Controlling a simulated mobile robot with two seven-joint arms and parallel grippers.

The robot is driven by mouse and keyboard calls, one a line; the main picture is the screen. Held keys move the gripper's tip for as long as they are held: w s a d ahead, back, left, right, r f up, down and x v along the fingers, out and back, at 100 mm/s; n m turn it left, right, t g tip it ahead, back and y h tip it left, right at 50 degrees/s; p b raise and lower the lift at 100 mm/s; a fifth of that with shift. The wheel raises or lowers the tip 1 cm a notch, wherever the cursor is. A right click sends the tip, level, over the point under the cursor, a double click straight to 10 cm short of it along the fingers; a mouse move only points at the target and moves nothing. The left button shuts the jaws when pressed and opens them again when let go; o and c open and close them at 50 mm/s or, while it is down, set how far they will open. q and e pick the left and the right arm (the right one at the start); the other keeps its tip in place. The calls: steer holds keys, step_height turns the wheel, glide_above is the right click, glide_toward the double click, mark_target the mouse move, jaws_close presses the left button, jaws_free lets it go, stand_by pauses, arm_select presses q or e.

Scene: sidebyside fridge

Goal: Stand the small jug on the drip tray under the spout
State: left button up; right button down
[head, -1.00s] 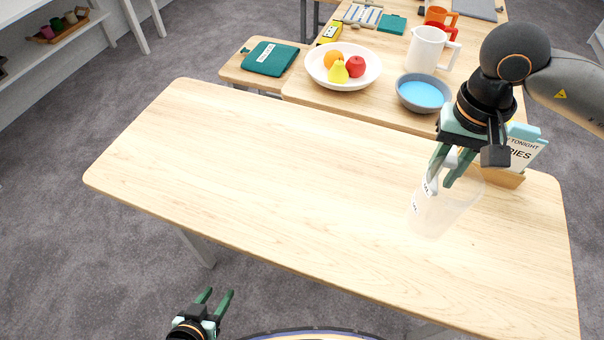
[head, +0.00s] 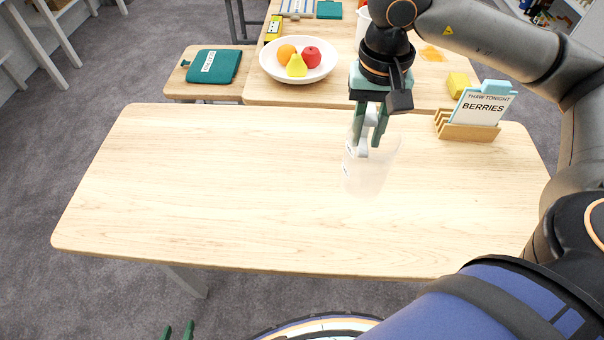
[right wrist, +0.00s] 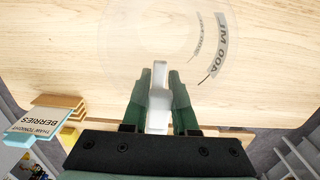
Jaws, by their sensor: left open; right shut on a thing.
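The small jug (head: 372,178) is clear, with a pale handle and printed marks. It looks nearly upright over the right-middle of the near wooden table (head: 220,190); I cannot tell whether its base touches the top. My right gripper (head: 369,140) is shut on the jug's handle from above. In the right wrist view the fingers (right wrist: 159,95) pinch the handle, with the jug's body (right wrist: 222,45) beyond. My left gripper (head: 178,330) is open and empty at the bottom edge, only its fingertips showing. No drip tray or spout shows.
A wooden holder (head: 468,130) with a "BERRIES" card (head: 482,106) stands at the table's back right, near a yellow block (head: 460,85). Behind are a white fruit bowl (head: 273,71) and a teal pouch (head: 212,67). The table's left and middle are clear.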

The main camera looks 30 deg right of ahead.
steer(key=shift+w+a, duration=0.3)
steer(key=shift+w, duration=0.05)
steer(key=w+a+f+p, duration=0.15)
steer(key=w+f, duration=0.25)
steer(key=w, duration=0.5)
steer(key=p, duration=0.1)
glide_above(309, 158)
step_height(309, 158, down, 9)
steer(key=shift+r, duration=0.1)
arm_select(q)
steer(key=shift+a+r, duration=0.2)
steer(key=shift+r, duration=0.35)
steer(key=shift+a+r, duration=0.2)
steer(key=shift+r, duration=0.35)
arm_select(e)
steer(key=shift+f, duration=0.3)
steer(key=c, duration=0.7)
jaws_free()
arm_select(q)
steer(key=shift+f, duration=0.15)
